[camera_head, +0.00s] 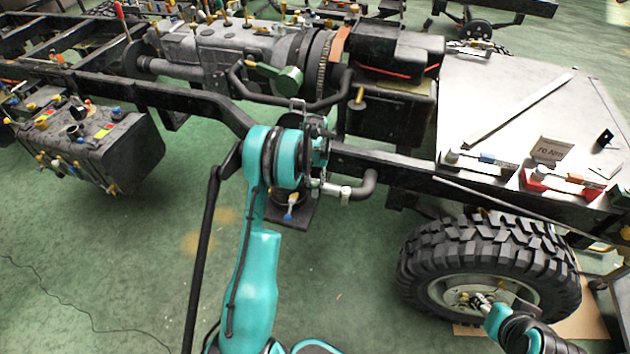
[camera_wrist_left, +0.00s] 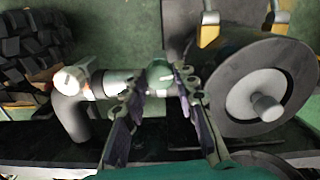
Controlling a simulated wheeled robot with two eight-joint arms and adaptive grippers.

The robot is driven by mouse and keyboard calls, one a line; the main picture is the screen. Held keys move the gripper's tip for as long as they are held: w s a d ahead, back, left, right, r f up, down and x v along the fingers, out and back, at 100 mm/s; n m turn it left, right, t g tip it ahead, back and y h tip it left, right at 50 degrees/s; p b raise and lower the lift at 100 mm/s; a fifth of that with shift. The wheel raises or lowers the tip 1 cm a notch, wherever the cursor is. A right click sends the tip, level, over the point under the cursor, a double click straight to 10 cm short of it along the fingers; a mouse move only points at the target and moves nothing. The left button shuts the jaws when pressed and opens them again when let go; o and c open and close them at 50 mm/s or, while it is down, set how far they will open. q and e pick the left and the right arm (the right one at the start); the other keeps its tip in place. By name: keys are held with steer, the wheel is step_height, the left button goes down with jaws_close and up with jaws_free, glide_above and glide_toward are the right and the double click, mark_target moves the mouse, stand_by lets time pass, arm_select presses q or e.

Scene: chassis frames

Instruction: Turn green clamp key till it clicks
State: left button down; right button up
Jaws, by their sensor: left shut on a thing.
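The green clamp key (camera_wrist_left: 159,72) shows in the left wrist view between the fingertips of my left gripper (camera_wrist_left: 160,88). The fingers stand on either side of it and are shut on it. A silver clamp (camera_wrist_left: 108,82) sits beside it on a dark pipe elbow (camera_wrist_left: 72,112). In the head view my left gripper (camera_head: 319,158) is at the chassis rail, just left of the pipe elbow (camera_head: 366,187); the key is hidden there. My right gripper (camera_head: 480,299) is small at the lower right, in front of the wheel hub; its fingers are unclear.
The dark chassis rail (camera_head: 400,165) runs behind my left gripper. A green-handled part (camera_head: 285,80) lies by the engine. A grey metal plate (camera_head: 540,85) carries tools. The green floor (camera_head: 110,240) at left is mostly clear.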

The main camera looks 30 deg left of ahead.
mark_target(315, 183)
arm_select(q)
steer(key=c, duration=1.2)
jaws_free()
steer(key=shift+r, duration=0.1)
step_height(315, 183, up, 12)
steer(key=shift+f, duration=0.1)
